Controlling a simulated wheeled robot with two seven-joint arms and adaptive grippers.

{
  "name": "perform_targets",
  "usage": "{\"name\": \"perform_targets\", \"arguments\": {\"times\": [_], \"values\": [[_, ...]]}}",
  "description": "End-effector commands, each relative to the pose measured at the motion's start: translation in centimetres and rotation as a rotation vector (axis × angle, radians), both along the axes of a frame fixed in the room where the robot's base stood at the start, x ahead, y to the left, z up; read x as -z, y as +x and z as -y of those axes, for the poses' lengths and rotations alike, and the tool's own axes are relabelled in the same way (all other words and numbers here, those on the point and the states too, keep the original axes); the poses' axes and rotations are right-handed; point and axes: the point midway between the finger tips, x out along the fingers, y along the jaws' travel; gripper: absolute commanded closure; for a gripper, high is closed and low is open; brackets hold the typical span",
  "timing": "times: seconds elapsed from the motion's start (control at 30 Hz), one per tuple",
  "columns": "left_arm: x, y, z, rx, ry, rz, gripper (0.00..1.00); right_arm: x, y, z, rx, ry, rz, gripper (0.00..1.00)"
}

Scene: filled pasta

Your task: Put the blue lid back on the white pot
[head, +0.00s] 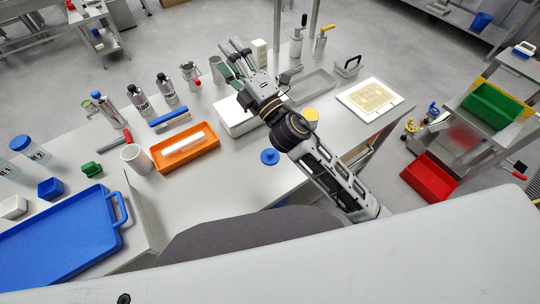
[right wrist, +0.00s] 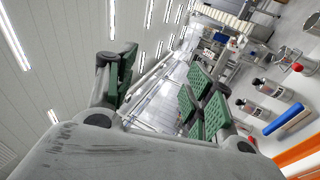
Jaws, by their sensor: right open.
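The blue lid (head: 270,156) lies flat on the table near its front edge, with its small knob up, just left of my right forearm. A white open-topped pot (head: 136,158) stands upright left of the orange tray, away from the lid. My right gripper (head: 232,62) is open and empty, raised over the back of the table, beyond the lid. Its green finger pads also show spread apart in the right wrist view (right wrist: 160,92), with nothing between them. The lid and the pot cannot be made out in the right wrist view. My left gripper is not in view.
The orange tray (head: 159,153) holds a white roll. A white box (head: 226,119) stands partly under my right arm. A yellow round thing (head: 311,114) is right of the arm. Bottles (head: 166,88) stand behind. A blue tray (head: 60,240) is front left. The table around the lid is clear.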

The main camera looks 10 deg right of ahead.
Motion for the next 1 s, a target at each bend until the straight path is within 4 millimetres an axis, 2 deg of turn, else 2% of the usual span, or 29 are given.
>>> {"name": "perform_targets", "arguments": {"times": [0.2,0.47,0.7,1.0], "values": [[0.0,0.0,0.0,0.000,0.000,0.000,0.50,-1.4,-1.4,-3.3,-0.081,-0.130,0.149,0.47],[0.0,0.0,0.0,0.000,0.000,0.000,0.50,-1.9,-3.4,-7.0,-0.181,-0.291,0.323,0.47],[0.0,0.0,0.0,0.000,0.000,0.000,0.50,-1.3,-5.5,-10.1,-0.275,-0.445,0.478,0.47],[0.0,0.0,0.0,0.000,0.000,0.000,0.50,0.8,-7.9,-13.2,-0.396,-0.643,0.660,0.47]]}}
